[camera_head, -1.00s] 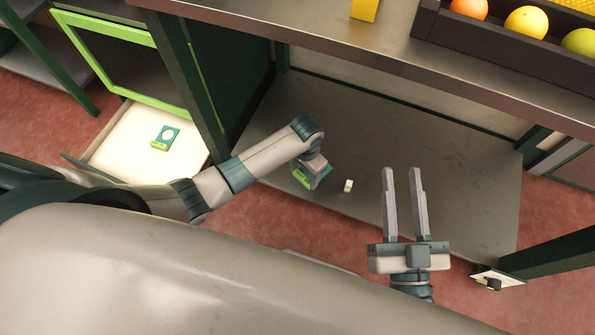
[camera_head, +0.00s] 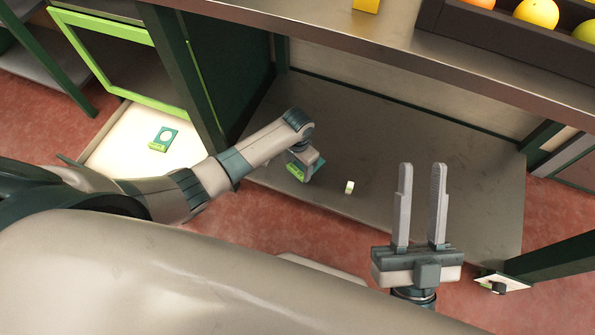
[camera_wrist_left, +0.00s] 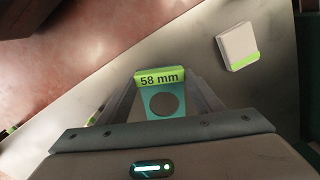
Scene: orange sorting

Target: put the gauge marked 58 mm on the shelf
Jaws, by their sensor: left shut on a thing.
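My left gripper (camera_head: 307,172) is shut on a teal gauge with a lime label (camera_head: 295,172), over the wide grey lower shelf (camera_head: 430,175). In the left wrist view the gauge (camera_wrist_left: 160,78) reads "58 mm", and its round hole faces the camera between the fingers. I cannot tell whether the gauge touches the shelf. My right gripper (camera_head: 421,165) is open and empty, pointing up the picture at the shelf's right part. A second teal and lime gauge (camera_head: 164,138) lies in the open white drawer at the left; its marking is too small to read.
A small white and lime block (camera_head: 349,187) stands on the shelf right of the held gauge; it also shows in the left wrist view (camera_wrist_left: 237,46). The counter (camera_head: 400,50) overhangs the shelf, with a dark fruit crate (camera_head: 500,42). A green post (camera_head: 555,255) stands right.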

